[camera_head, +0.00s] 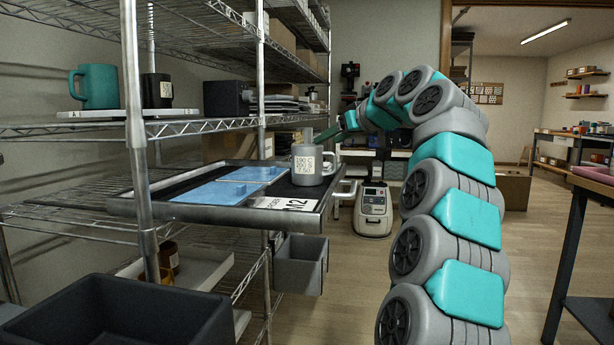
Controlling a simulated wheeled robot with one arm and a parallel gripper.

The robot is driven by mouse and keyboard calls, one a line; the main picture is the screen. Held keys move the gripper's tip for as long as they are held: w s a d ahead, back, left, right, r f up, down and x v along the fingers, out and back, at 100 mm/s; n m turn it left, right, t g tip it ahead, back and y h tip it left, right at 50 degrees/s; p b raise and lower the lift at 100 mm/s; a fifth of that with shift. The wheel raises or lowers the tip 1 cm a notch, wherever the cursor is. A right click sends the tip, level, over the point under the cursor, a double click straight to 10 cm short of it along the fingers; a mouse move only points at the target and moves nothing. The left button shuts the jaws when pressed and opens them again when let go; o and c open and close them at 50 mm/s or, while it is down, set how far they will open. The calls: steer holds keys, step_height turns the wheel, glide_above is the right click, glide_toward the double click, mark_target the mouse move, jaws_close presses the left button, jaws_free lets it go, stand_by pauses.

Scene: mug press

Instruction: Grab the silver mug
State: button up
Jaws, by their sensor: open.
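The silver mug (313,174) is a grey cylinder with a printed white label on its front and a handle on its right. It stands upright on the dark pull-out tray (175,200) at the shelf rack's right end. My arm arches over from the right, and my gripper (322,136) is just above and behind the mug's rim. The gripper is open and holds nothing. It is small in this view, and I cannot tell whether a finger touches the mug.
Blue pads (218,192) lie on the tray left of the mug. A teal mug (95,86) and a black mug (157,91) stand on the upper left shelf. A rack post (137,150) rises before the tray. A grey bin (301,264) hangs below. Open floor lies right.

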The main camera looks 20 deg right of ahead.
mark_target(316, 146)
steer(key=shift+x, duration=3.6)
steer(key=shift+s, duration=0.1)
steer(key=shift+c, duration=0.3)
jaws_close()
